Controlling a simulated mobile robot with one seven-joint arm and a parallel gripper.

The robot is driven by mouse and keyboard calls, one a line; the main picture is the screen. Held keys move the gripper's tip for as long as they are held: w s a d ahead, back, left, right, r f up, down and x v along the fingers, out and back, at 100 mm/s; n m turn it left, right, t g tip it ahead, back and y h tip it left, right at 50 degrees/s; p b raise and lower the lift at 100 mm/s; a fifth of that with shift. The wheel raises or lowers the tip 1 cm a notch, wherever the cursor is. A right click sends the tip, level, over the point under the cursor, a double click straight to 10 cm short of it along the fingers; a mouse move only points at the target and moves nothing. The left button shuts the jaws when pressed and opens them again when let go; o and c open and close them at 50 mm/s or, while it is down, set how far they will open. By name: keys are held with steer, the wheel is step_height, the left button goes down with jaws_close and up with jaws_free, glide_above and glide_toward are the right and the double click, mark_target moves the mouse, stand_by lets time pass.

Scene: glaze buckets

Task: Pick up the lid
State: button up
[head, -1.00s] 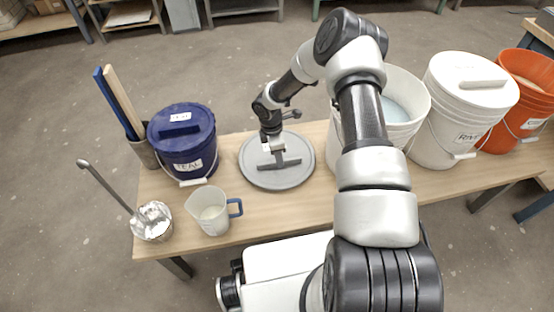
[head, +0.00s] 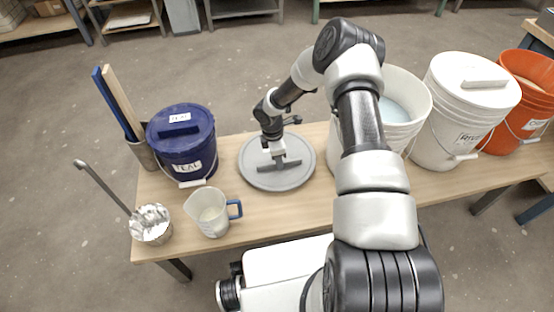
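The grey round lid (head: 296,177) with a dark bar handle (head: 290,164) lies flat on the wooden table, left of the open white bucket. My gripper (head: 278,157) points down from above right over the lid's middle, at the bar handle. The fingertips are small in this view and merge with the handle, so I cannot tell whether they are shut on it or just around it. No gap shows between the lid and the table.
A lidded blue bucket (head: 185,150) stands left of the lid. A measuring jug (head: 210,212) and a metal pot with a ladle (head: 151,226) stand at the front left. To the right are an open white bucket (head: 404,105), a lidded white bucket (head: 455,110) and an orange bucket (head: 524,95).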

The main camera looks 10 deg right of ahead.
jaws_close()
steer(key=shift+r, duration=0.1)
stand_by(1.2)
